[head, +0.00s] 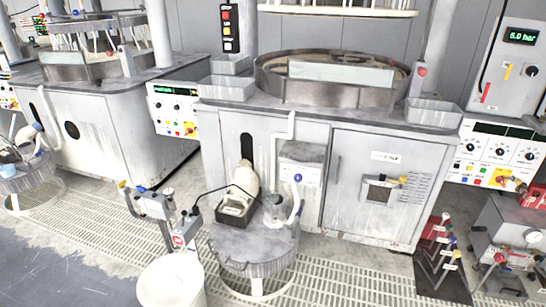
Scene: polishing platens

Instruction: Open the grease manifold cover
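No part in view can be surely read as the grease manifold cover; labels are too small to read. A small framed panel (378,191) with a yellow-tipped piece at its upper right is set in the right cabinet door (345,215) of the middle polishing machine. The door looks shut. Neither of my grippers is in view.
A round grey side table (255,250) with a bottle and jug stands before the machine. A white bucket (170,283) and a post-mounted fitting (152,204) are to its left. Control panels (495,152) jut out at right. Grated floor (345,280) is clear before the door.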

